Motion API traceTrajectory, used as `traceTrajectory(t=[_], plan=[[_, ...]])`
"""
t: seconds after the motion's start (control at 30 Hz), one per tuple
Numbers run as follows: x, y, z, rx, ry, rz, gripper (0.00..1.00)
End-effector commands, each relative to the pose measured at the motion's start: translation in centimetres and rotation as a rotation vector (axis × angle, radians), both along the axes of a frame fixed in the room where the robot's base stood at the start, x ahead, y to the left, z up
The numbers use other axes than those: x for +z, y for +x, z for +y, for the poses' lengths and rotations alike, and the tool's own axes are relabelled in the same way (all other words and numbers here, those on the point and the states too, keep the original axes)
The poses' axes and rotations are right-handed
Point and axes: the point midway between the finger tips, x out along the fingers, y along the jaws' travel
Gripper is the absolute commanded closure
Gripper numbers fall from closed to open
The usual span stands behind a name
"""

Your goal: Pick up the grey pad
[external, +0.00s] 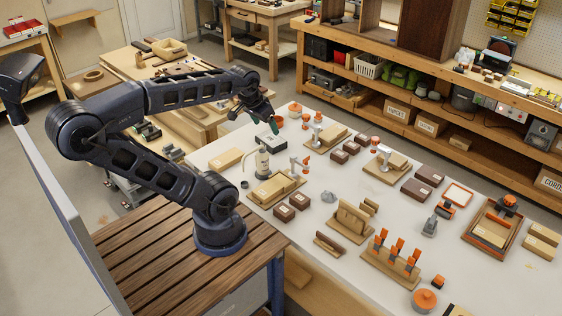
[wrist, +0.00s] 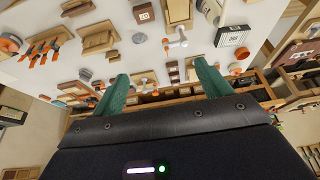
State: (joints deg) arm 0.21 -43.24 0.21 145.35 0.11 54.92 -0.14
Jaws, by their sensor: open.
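My gripper (external: 262,115) hangs over the far left part of the white table, above and beside a dark box with a pale top (external: 271,142). In the wrist view its two green fingers (wrist: 160,75) stand wide apart with nothing between them. I cannot tell for sure which thing is the grey pad. A small grey piece (external: 429,227) stands on the right half of the table, far from my gripper. A small grey round piece (external: 329,196) lies near the middle. The dark box also shows in the wrist view (wrist: 232,36), above the right finger.
The white table (external: 330,272) is crowded with wooden blocks, brown boxes (external: 284,212) and orange-topped tools (external: 396,258). A wooden tray (external: 468,232) stands at the right. A pale bottle-like piece (external: 262,160) stands near my gripper. Shelving (external: 400,95) runs along the back.

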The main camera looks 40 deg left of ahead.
Motion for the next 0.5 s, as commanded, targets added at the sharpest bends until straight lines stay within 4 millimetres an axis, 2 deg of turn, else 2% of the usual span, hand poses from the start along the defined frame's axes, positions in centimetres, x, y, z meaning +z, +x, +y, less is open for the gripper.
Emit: traceTrajectory(t=[0.33,0.5], plan=[[0.0,0.1,0.0,-0.002,0.001,0.000,0.11],[0.4,1.8,-0.7,-0.040,0.019,0.007,0.11]])
